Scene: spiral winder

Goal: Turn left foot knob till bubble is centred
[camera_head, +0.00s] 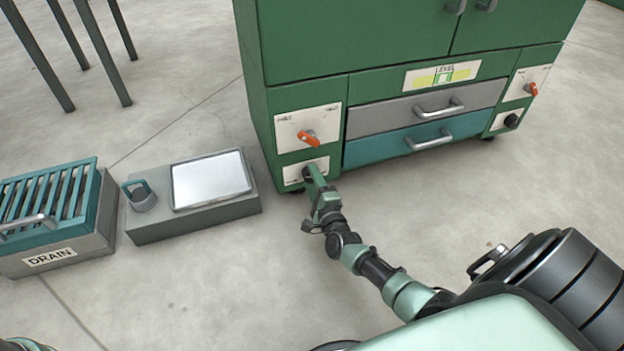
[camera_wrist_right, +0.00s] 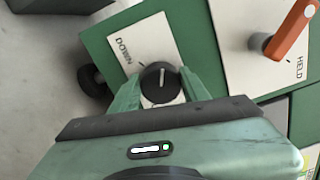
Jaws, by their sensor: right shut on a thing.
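The green cabinet (camera_head: 300,90) carries a level (camera_head: 443,75) with a yellow-green tube. The bubble's exact position in the tube is too small to judge. The left foot knob (camera_wrist_right: 161,83) is black with a pale pointer line, on a white plate that reads DOWN. My right gripper (camera_head: 312,174) reaches the lower left plate, and its fingers cover most of the knob there. In the right wrist view my right gripper (camera_wrist_right: 160,95) has a finger on each side of the knob and is shut on it. My left gripper is not in view.
An orange lever (camera_head: 308,138) sits just above the knob, and it also shows in the right wrist view (camera_wrist_right: 290,32). Another black knob (camera_head: 511,120) is at the right foot. A grey block with a mirror-like plate (camera_head: 211,180) and a DRAIN box (camera_head: 60,257) stand left.

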